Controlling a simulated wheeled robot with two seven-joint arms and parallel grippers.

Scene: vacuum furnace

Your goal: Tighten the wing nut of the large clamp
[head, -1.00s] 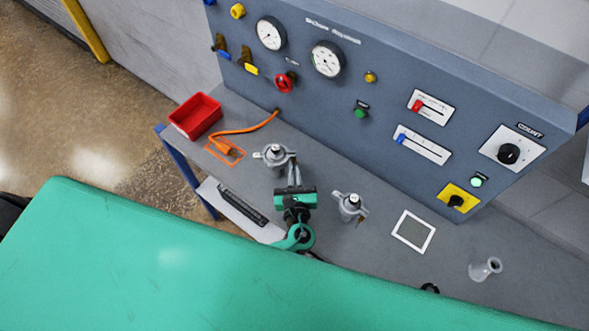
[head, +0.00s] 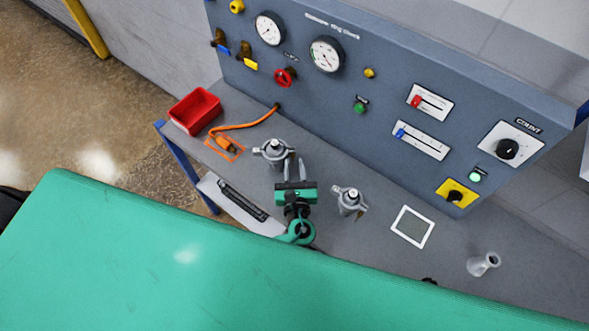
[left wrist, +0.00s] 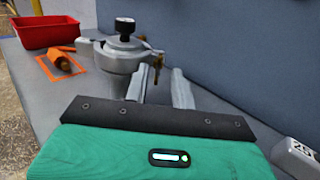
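The large clamp (head: 273,152) is a grey metal ring clamp around a fitting with a black top, standing on the grey bench. It fills the upper middle of the left wrist view (left wrist: 118,60). Its brass wing nut (left wrist: 157,62) is on the clamp's right side in that view; it is hard to make out in the head view. My left gripper (head: 295,165) is open and empty, its two fingers apart and pointing toward the clamp's right side. The fingertips look close to the wing nut, but I cannot tell whether they touch it. My right gripper is not in view.
A smaller clamped fitting (head: 349,201) stands right of my left gripper. A red bin (head: 195,111) and orange connector (head: 228,144) lie to the left. A white-framed pad (head: 412,227) and glass flask (head: 484,264) are to the right. The control panel (head: 390,90) stands behind.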

